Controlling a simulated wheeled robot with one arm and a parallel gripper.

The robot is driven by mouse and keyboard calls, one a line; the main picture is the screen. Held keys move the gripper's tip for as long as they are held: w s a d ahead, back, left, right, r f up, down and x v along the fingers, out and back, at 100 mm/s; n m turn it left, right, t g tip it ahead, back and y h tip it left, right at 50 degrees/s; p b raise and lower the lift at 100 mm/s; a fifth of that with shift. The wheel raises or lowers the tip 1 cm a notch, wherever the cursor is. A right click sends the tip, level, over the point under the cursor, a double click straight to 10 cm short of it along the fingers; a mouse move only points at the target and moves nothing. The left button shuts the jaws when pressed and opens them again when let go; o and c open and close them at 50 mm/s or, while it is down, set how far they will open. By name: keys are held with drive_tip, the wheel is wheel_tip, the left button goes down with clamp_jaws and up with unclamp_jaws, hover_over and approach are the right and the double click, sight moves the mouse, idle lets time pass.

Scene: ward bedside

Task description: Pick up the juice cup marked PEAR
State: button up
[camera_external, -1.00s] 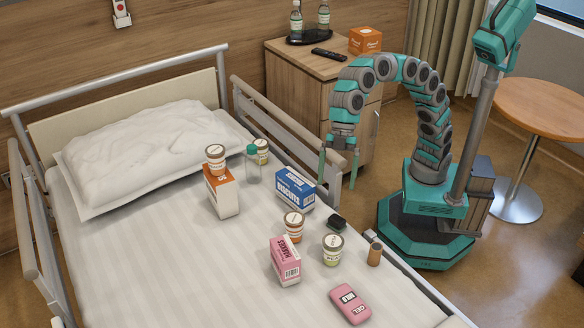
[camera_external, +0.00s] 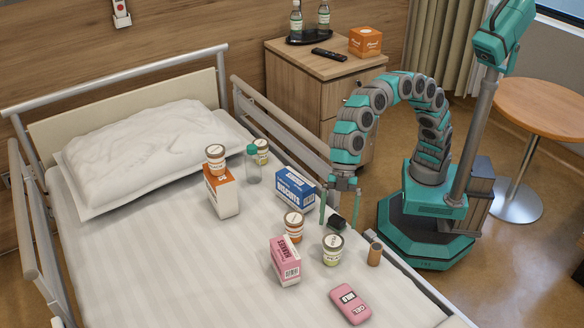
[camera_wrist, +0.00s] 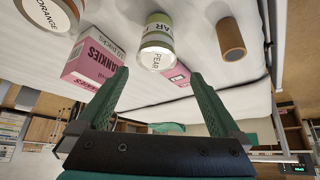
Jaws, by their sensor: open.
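The juice cup marked PEAR (camera_wrist: 156,45) has a white lid and a green-banded label. In the wrist view it is at upper middle, just beyond my fingertips, with its lid facing me. In the external view it is the white-lidded cup (camera_external: 333,250) standing on the bed near its right edge. My gripper (camera_external: 340,208) is open and empty, pointing down above the bed's edge, behind and apart from the cup. In the wrist view my gripper (camera_wrist: 158,76) shows both green fingers spread wide.
An ORANGE cup (camera_wrist: 48,12) and pink hankies box (camera_wrist: 93,57) flank the pear cup on one side. A brown tube (camera_wrist: 230,40) stands on the other.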

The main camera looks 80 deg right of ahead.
sight(330, 265)
wheel_tip(330, 265, down, 4)
drive_tip(key=shift+a+r, duration=0.1)
drive_tip(key=shift+r, duration=0.15)
drive_tip(key=x, duration=0.7)
drive_tip(key=shift+w+f, duration=0.2)
drive_tip(key=shift+w, duration=0.1)
drive_tip(key=c, duration=1.5)
